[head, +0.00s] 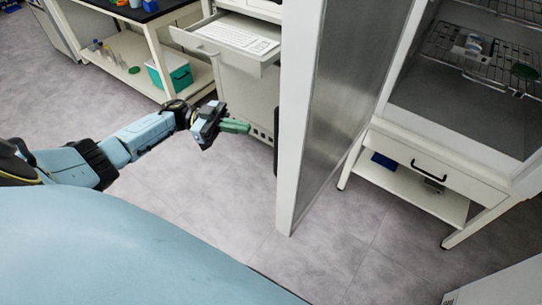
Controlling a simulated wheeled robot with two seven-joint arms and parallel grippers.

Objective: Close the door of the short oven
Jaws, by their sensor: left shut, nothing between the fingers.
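The oven (455,105) stands at the right, with its dark interior and wire racks showing. Its door (342,105) stands wide open, with a metallic inner face turned right and a white edge turned toward me. A dark strip (276,142), perhaps the door handle, shows at the left side of the door. My left gripper (246,127), with green fingers, is shut and empty. It is left of the door, on its outer side, and appears a short way apart from it. My right gripper is not in view.
The oven rests on a white stand with a drawer (435,163) and a lower shelf (408,186). Behind my left gripper is a cabinet with a pulled-out keyboard tray (270,62). A white bench (122,50) holds a teal box (181,76). The grey floor (215,205) in front is clear.

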